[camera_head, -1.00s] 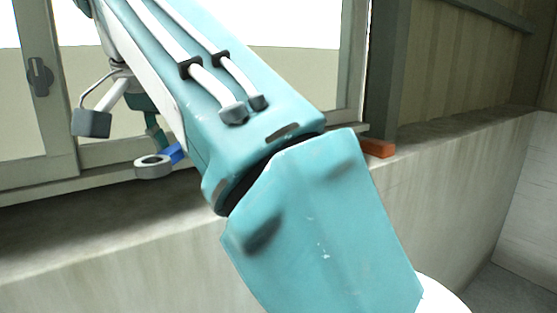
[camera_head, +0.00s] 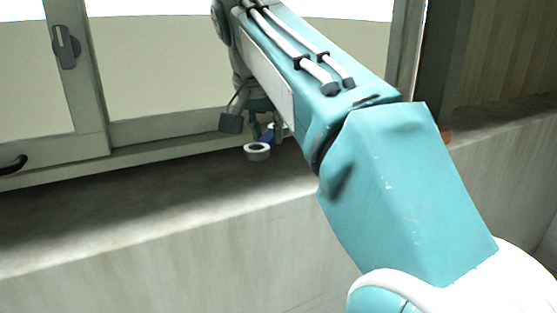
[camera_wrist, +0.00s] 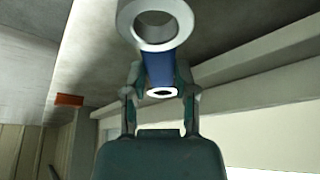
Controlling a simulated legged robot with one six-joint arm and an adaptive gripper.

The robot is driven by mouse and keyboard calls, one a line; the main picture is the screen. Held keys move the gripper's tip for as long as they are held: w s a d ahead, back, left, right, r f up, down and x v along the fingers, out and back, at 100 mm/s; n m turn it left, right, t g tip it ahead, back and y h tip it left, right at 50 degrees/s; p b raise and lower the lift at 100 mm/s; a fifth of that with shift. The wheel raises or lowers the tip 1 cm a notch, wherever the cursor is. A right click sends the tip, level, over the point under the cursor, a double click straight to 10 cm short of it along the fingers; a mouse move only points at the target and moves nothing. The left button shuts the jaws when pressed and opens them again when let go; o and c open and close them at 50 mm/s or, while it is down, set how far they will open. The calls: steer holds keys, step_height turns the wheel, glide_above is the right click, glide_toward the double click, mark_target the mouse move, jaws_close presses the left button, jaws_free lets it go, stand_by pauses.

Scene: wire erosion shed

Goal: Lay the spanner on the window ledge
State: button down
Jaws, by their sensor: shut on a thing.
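The spanner has a pale grey ring end (camera_head: 257,151) and a blue handle (camera_head: 268,136). In the wrist view its ring (camera_wrist: 155,22) points away from my gripper and the blue handle (camera_wrist: 158,68) lies between the fingers. My gripper (camera_head: 272,126) is shut on the handle, partly hidden behind my arm in the head view; it also shows in the wrist view (camera_wrist: 160,82). The window ledge (camera_head: 150,205) is a bare concrete sill below the window. The spanner is over the ledge near the window frame; I cannot tell whether the ring touches it.
The window frame (camera_head: 170,152) runs along the back of the ledge, with a dark handle (camera_head: 14,165) at left and a latch (camera_head: 66,46). An orange-red block (camera_wrist: 69,100) lies farther along the ledge, mostly behind my arm in the head view. The ledge's left part is clear.

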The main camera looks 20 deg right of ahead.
mark_target(278, 171)
steer(key=f, duration=0.1)
steer(key=w+d+f, duration=0.1)
steer(key=shift+w+d+f, duration=0.25)
steer(key=shift+d+f, duration=0.1)
steer(key=shift+f, duration=0.05)
steer(key=shift+w+d+f, duration=0.1)
steer(key=shift+f, duration=0.85)
steer(key=shift+w+d+f, duration=0.1)
steer(key=shift+f, duration=0.85)
steer(key=shift+c, duration=2)
jaws_free()
steer(key=v, duration=1.2)
